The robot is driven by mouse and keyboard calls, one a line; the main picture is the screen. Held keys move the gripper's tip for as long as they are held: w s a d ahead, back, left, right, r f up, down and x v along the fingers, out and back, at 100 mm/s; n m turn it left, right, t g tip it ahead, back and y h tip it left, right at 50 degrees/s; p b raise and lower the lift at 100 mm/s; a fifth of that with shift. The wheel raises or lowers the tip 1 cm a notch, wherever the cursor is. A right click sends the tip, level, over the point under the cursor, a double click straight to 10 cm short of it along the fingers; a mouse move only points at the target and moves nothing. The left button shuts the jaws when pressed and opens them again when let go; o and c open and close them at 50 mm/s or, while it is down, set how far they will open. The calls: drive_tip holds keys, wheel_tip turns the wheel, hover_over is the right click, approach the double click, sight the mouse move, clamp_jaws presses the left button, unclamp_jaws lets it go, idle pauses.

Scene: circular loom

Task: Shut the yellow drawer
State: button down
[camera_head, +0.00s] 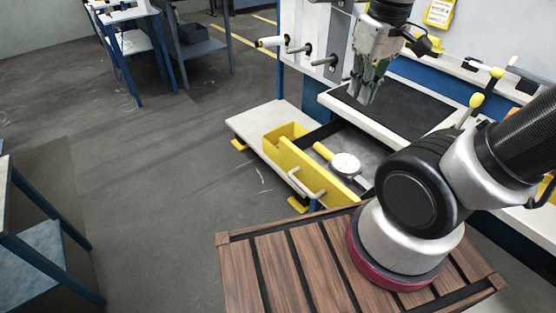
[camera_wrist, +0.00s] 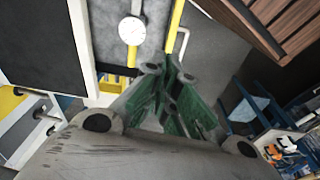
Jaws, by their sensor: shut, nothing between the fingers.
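The yellow drawer (camera_head: 318,174) stands open below the bench in the head view. A pale bar handle (camera_head: 306,186) is on its yellow front. A round white dial gauge with a yellow handle (camera_head: 345,164) lies inside it. In the wrist view the drawer's yellow front edge (camera_wrist: 175,22) and the gauge (camera_wrist: 131,29) show at the top. My gripper (camera_head: 364,98) is shut and empty, pointing down above the bench edge, higher than the drawer and apart from it. Its green fingers (camera_wrist: 172,92) also show in the wrist view.
A black mat (camera_head: 405,112) covers the white bench top behind the drawer. Pegs (camera_head: 300,50) stick out from a panel at the back.

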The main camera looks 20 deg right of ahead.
drive_tip(key=w+a+f+n+t+h, duration=0.1)
drive_tip(key=w+a+f+n+h, duration=0.3)
drive_tip(key=w+a+f+n, duration=0.55)
drive_tip(key=w+a+f+n+t+h, duration=0.1)
drive_tip(key=w+a+f+n+h, duration=0.35)
drive_tip(key=a+f+n, duration=0.8)
drive_tip(key=w+d+f+m, duration=0.2)
drive_tip(key=d+f, duration=0.4)
drive_tip(key=f, duration=0.3)
drive_tip(key=shift+w+d+m, duration=0.25)
drive_tip(key=shift+w+m, duration=0.15)
drive_tip(key=shift+w, duration=0.35)
drive_tip(key=shift+d, duration=0.1)
